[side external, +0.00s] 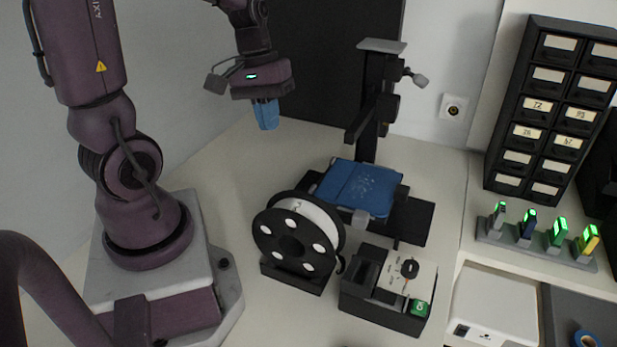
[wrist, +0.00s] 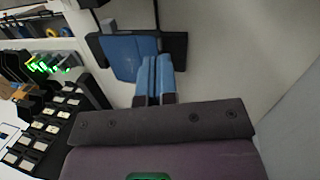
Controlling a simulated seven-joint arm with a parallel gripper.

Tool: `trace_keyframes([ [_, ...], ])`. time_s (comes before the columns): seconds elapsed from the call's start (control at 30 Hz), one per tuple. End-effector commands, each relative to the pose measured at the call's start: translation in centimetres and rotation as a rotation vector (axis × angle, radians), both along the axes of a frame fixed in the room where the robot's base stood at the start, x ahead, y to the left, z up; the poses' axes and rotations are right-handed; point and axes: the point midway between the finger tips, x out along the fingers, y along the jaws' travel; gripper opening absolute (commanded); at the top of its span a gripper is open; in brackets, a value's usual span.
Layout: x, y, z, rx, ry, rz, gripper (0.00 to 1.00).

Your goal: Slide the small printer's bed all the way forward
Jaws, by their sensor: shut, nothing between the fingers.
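The small printer (side external: 370,125) is black, with a tall upright post and a dark base on the white table. Its blue bed (side external: 358,188) lies flat over the base, with faint light markings on top and a pale tab at its front edge. The bed also shows in the wrist view (wrist: 118,55), just beyond and left of my fingertips. My gripper (side external: 266,127) has blue fingers, pressed together and empty. It hangs above the table, left of the printer post and higher than the bed, apart from both. The fingers also show in the wrist view (wrist: 154,62).
A spool (side external: 298,235) on a stand is left of the bed's front, with a control box (side external: 388,290) in front of the printer. A drawer cabinet (side external: 550,105) and a rack of green-lit items (side external: 536,245) are at right.

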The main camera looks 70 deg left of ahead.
Motion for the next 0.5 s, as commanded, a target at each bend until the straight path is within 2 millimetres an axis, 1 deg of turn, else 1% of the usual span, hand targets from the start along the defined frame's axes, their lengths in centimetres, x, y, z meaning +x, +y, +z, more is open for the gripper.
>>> trace_keyframes([
  [0.03,-0.2,1.6,-1.6,-0.073,0.047,0.128,0.00],
  [0.17,-0.5,5.0,-5.2,-0.247,0.122,0.448,0.00],
  [0.3,-1.2,8.6,-9.3,-0.431,0.182,0.804,0.00],
  [0.4,-1.5,10.7,-11.7,-0.542,0.204,1.021,0.00],
  [0.5,-1.1,12.4,-13.3,-0.634,0.204,1.196,0.00],
])
